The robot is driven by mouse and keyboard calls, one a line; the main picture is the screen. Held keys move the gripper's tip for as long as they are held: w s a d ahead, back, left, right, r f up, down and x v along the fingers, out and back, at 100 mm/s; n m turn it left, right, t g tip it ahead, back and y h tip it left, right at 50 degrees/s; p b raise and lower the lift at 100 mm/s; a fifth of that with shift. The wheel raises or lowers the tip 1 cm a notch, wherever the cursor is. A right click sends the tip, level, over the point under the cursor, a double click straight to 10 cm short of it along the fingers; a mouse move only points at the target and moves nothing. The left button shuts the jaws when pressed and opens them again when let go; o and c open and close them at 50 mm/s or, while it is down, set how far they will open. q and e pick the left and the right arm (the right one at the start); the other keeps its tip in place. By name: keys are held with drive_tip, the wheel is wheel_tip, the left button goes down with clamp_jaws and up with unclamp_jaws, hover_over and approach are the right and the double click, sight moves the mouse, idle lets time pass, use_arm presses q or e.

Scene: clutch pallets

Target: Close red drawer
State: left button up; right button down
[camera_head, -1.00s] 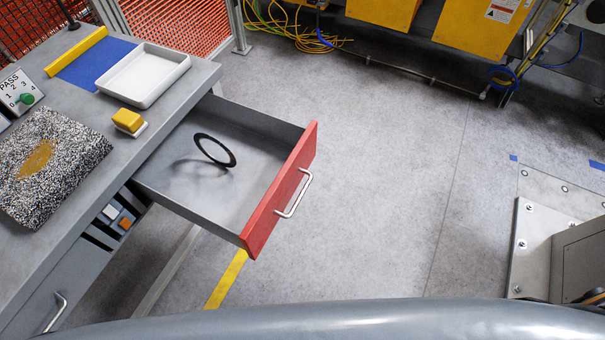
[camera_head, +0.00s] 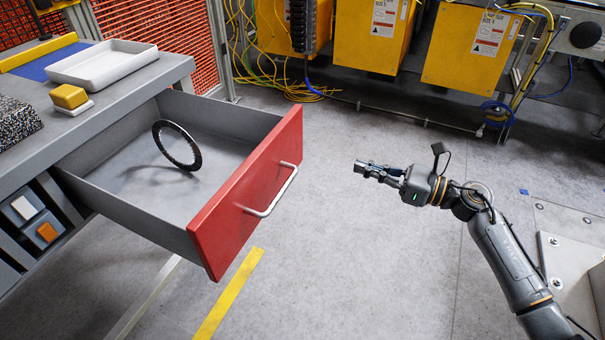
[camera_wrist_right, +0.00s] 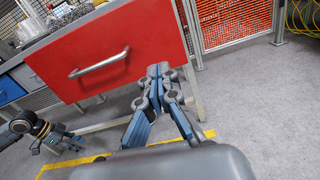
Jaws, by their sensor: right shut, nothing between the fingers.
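The red drawer front (camera_head: 240,205) stands well out from the grey workbench, so the drawer is open. A silver bar handle (camera_head: 272,192) is on the front. Inside, a thin black ring (camera_head: 176,146) stands tilted. My right gripper (camera_head: 358,167) is shut and empty in front of the drawer, to the right of the handle and apart from it. In the right wrist view its fingers (camera_wrist_right: 158,72) overlap the lower right part of the red front (camera_wrist_right: 140,38). Part of my left arm shows at that view's left edge; its fingers are not clear.
The workbench (camera_head: 120,100) holds a white tray (camera_head: 103,60) and a yellow block (camera_head: 69,96). Grey floor between drawer and right arm is clear. Yellow boxes (camera_head: 470,48) and loose yellow cables (camera_head: 290,88) are at the back. A metal plate (camera_head: 560,225) lies at right.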

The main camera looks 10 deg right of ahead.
drive_tip(key=n, duration=0.1)
use_arm(q)
drive_tip(key=shift+s+p+x, duration=0.2)
drive_tip(key=shift+p+x, duration=0.25)
drive_tip(key=shift+x, duration=0.7)
use_arm(e)
approach(294, 148)
drive_tip(key=x, duration=0.7)
drive_tip(key=shift+r, duration=0.1)
use_arm(q)
drive_tip(key=shift+f, duration=0.1)
use_arm(e)
drive_tip(key=shift+w+a, duration=0.1)
drive_tip(key=shift+a, duration=0.05)
